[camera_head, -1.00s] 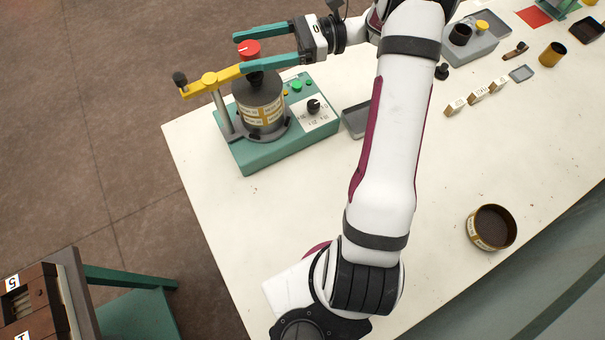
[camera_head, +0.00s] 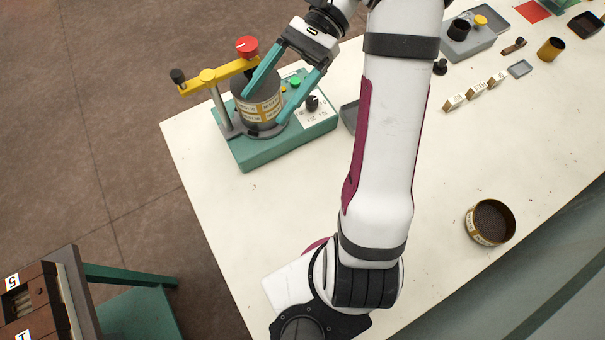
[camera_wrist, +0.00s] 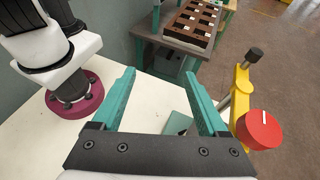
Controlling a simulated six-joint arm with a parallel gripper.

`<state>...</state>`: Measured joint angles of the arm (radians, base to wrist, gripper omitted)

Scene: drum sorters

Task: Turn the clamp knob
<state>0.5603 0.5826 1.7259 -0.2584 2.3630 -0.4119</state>
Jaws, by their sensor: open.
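The red clamp knob (camera_head: 246,46) sits on the end of the yellow clamp arm (camera_head: 230,70), above a dark drum with a yellow-and-white label (camera_head: 262,108). It carries a white line on top. In the wrist view the knob (camera_wrist: 259,130) and yellow arm (camera_wrist: 241,90) are at the right, outside my fingers. My gripper (camera_head: 264,108) has teal fingers spread apart and pointing down-left in the head view, in front of the drum and right of the knob. Nothing is between the fingers in the wrist view (camera_wrist: 160,73). Whether a finger touches the drum I cannot tell.
The green machine base (camera_head: 285,143) has a black dial (camera_head: 312,103) and a green button (camera_head: 295,80). A grey tray (camera_head: 349,116) lies beside it. A round tin (camera_head: 490,222) stands at the right. The front-left table is clear.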

